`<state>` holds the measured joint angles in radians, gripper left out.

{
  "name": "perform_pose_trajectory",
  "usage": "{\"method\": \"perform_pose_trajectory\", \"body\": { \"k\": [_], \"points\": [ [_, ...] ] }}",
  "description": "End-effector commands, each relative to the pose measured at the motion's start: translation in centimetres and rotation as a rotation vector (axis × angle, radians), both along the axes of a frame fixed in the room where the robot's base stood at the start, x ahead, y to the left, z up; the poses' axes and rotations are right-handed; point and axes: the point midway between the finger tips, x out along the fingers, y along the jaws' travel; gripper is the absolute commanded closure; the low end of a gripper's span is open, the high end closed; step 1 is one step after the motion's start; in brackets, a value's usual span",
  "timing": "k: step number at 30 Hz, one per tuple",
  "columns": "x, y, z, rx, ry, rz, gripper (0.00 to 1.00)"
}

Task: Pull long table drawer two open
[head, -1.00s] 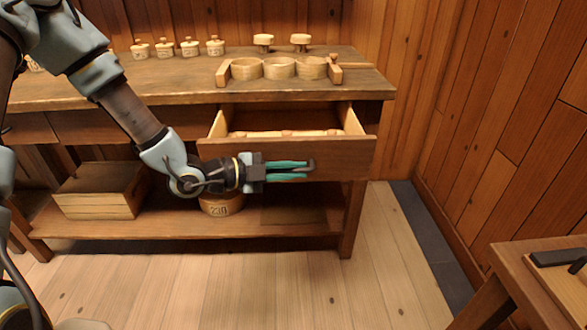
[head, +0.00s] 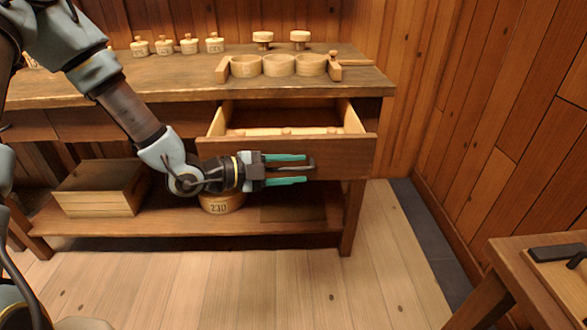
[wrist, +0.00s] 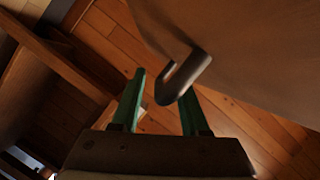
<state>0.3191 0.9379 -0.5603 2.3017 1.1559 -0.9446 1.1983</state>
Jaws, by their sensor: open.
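The long table (head: 150,85) has a drawer (head: 345,157) at its right end that stands pulled out, with pale wooden pieces lying inside. A dark curved handle (head: 309,164) sits on the drawer front; it also shows as a dark hook in the wrist view (wrist: 183,76). My gripper (head: 306,169) is in front of the drawer front with its green fingers open, one above and one below the handle. In the wrist view my gripper (wrist: 160,95) has the handle's end between its spread fingers, not clamped.
Three round wooden cups (head: 279,66) stand in a row on the tabletop, with lidded jars (head: 189,45) further left. A wooden box (head: 100,188) and a round tub (head: 222,201) are on the lower shelf. Another table (head: 520,265) stands at the lower right. The floor (head: 240,285) in front is clear.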

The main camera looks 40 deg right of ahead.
Motion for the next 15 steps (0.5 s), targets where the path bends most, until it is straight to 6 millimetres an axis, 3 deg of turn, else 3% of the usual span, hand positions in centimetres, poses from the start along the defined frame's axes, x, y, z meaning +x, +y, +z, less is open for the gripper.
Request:
{"method": "perform_pose_trajectory", "body": {
  "k": [5,15],
  "points": [
    [0.4,0.8,0.2,0.000,-0.001,0.002,0.55],
    [2.5,6.6,1.5,0.001,-0.002,0.005,0.55]
  ]
}}
